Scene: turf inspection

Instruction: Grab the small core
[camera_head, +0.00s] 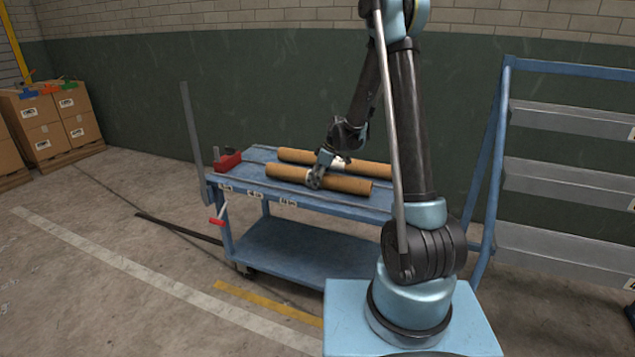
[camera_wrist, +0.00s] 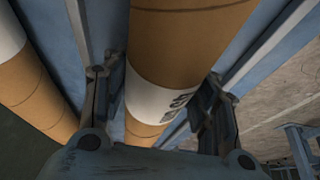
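The small core (camera_head: 347,184) is a brown cylinder with a white label band, lying at the front of the blue cart's top. It is the shorter of two cores in the head view. My gripper (camera_head: 316,179) is down at its label, left of its middle. In the wrist view the core (camera_wrist: 180,45) runs between the two fingers of my gripper (camera_wrist: 163,100), with the printed label (camera_wrist: 165,103) between them. The fingers stand close along both sides. Whether they press on it cannot be told. The longer core (camera_head: 372,168) lies behind it.
The longer core also shows in the wrist view (camera_wrist: 35,90), left of the fingers. A red box (camera_head: 228,161) sits at the cart's left end. The blue cart (camera_head: 250,186) has a lower shelf. A blue rack (camera_head: 492,150) stands right; boxes (camera_head: 42,130) stand far left.

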